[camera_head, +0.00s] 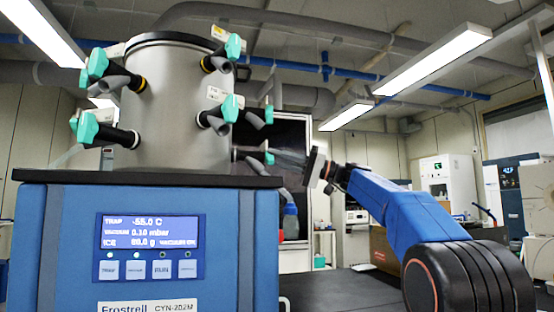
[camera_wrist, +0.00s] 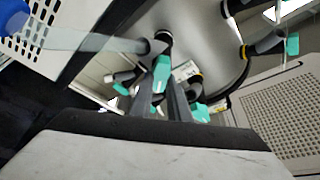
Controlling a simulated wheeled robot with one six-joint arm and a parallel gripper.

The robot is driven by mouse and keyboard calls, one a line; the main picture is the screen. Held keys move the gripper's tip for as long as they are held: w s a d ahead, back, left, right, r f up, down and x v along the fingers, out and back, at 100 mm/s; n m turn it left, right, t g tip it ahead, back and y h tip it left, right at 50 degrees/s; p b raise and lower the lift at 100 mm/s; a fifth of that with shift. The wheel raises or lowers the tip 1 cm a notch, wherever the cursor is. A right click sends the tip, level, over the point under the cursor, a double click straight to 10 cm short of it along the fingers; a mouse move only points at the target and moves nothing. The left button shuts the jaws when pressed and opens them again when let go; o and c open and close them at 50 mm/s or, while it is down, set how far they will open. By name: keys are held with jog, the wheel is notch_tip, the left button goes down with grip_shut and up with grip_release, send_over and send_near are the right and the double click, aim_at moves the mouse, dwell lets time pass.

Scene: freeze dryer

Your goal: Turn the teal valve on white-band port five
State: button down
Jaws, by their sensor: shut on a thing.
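A teal valve (camera_head: 269,153) sits on the lowest right-hand port of the grey drum (camera_head: 175,100). My gripper (camera_head: 276,155) reaches it from the right, with its fingertips at the knob. In the wrist view, a teal valve (camera_wrist: 161,74) shows at the tips of my gripper's two dark fingers (camera_wrist: 170,92), which are shut on it. The knob partly hides the fingertips. I cannot read the port's number, and its band is too small to tell in the head view.
Other teal valves stick out nearby, at upper right (camera_head: 233,46), middle right (camera_head: 231,108) and on the left (camera_head: 95,66). A blue dryer cabinet (camera_head: 60,250) with a lit display (camera_head: 150,232) stands below the drum.

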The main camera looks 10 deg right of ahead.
jog(key=n+g+y, duration=0.1)
jog(key=n+g, duration=0.1)
jog(key=n, duration=0.2)
jog(key=n+g+y, duration=0.1)
jog(key=n, duration=0.3)
jog(key=shift+w+f+n+g, duration=0.1)
jog(key=shift+w+n+g, duration=0.05)
jog(key=shift+n+g, duration=0.25)
jog(key=n+g, duration=0.2)
jog(key=n, duration=0.2)
jog(key=n+g, duration=0.3)
jog(key=n, duration=0.2)
jog(key=shift+w, duration=0.1)
jog(key=n+g, duration=0.1)
jog(key=n, duration=0.1)
jog(key=n+g+h, duration=0.1)
jog(key=n, duration=0.2)
jog(key=shift+n, duration=0.3)
jog(key=shift+n+g+h, duration=0.6)
jog(key=shift+n+g, duration=0.1)
jog(key=shift+n, duration=1.2)
jog(key=shift+n+g, duration=0.4)
jog(key=shift+n, duration=0.1)
jog(key=c, duration=1.7)
grip_release()
